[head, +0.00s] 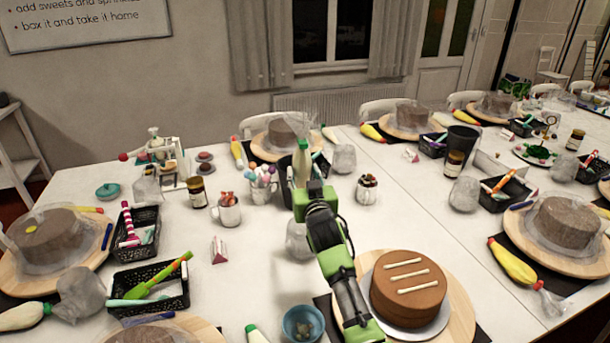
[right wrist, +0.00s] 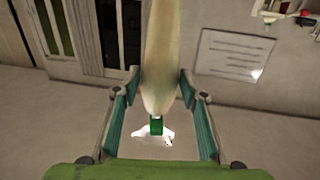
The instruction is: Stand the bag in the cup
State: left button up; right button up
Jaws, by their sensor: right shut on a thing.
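My right gripper (head: 306,182) comes up from the lower middle of the head view. It is shut on a pale piping bag (head: 302,158), which stands roughly upright with a green band at its upper end. In the right wrist view the long cream bag (right wrist: 157,60) lies between the teal fingers (right wrist: 158,112), with a green piece at its lower end. A black cup (head: 285,170) shows just behind the gripper, partly hidden by it. Whether the bag is inside the cup or in front of it I cannot tell. My left gripper is not in view.
A white mug of sweets (head: 228,212), a mug of cake pops (head: 263,188) and a jar (head: 197,191) stand left of the gripper. A brown cake (head: 408,288) sits at right front, beside a blue bowl (head: 303,325). Another black cup (head: 462,142) stands farther right.

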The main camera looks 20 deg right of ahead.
notch_tip(320, 180, down, 14)
jog(key=b, duration=1.1)
jog(key=shift+w, duration=0.15)
jog(key=shift+f+b, duration=0.45)
jog(key=o, duration=0.8)
jog(key=shift+o, duration=1.4)
jog(key=shift+f, duration=0.1)
